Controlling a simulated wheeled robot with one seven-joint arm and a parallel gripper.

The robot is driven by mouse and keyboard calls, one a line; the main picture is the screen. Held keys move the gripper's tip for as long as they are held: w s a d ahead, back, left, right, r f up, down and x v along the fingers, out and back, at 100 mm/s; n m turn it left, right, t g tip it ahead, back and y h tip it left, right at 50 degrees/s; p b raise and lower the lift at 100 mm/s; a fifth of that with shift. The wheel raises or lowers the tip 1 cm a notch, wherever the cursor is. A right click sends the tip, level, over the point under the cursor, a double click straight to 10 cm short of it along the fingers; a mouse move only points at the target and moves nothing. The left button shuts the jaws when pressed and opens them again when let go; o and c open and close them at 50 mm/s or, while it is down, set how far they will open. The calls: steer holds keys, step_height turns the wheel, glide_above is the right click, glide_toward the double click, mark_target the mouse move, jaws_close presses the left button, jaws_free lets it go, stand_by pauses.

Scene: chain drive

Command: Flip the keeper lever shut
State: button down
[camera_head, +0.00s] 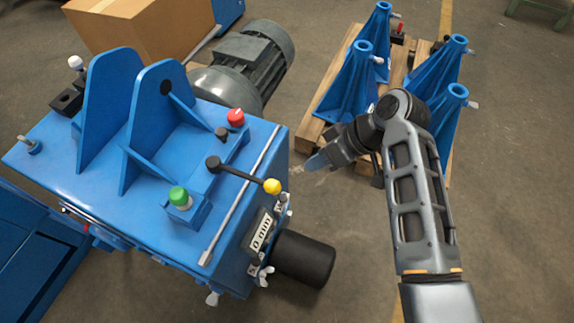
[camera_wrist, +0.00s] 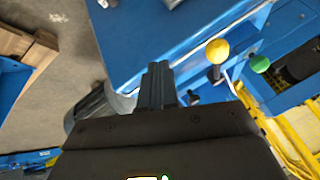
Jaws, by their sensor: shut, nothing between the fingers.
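A dark lever with a yellow ball knob (camera_head: 272,186) lies across the top of the blue machine (camera_head: 75,185). It is the likeliest keeper lever, and its arm runs from a black pivot to the knob near the right edge. In the wrist view the yellow knob (camera_wrist: 218,50) shows right of my fingers. My gripper (camera_head: 314,164) is in the air just beyond the machine's right edge, apart from the knob. In the wrist view its fingers (camera_wrist: 158,72) are together and empty. I cannot tell whether the lever is latched.
A green knob (camera_head: 179,196) and a red knob (camera_head: 236,117) stand on the machine, near two upright blue plates. A grey motor (camera_head: 250,60) is behind. Blue pedestals (camera_head: 346,90) stand on wooden pallets at the back right.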

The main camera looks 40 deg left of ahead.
steer(key=w+a+r+n+g+h, duration=0.1)
steer(key=w+r+n+g+h, duration=0.1)
steer(key=r, duration=0.7)
steer(key=shift+w+n, duration=0.5)
steer(key=shift+w, duration=0.05)
steer(key=s+a+f+p, duration=0.2)
steer(key=s+a+f, duration=0.1)
steer(key=s+f, duration=0.5)
steer(key=shift+s+a+f, duration=0.15)
steer(key=shift+s+f, duration=0.05)
steer(key=shift+f, duration=0.3)
steer(key=shift+s+p, duration=0.1)
steer(key=shift+p, duration=0.2)
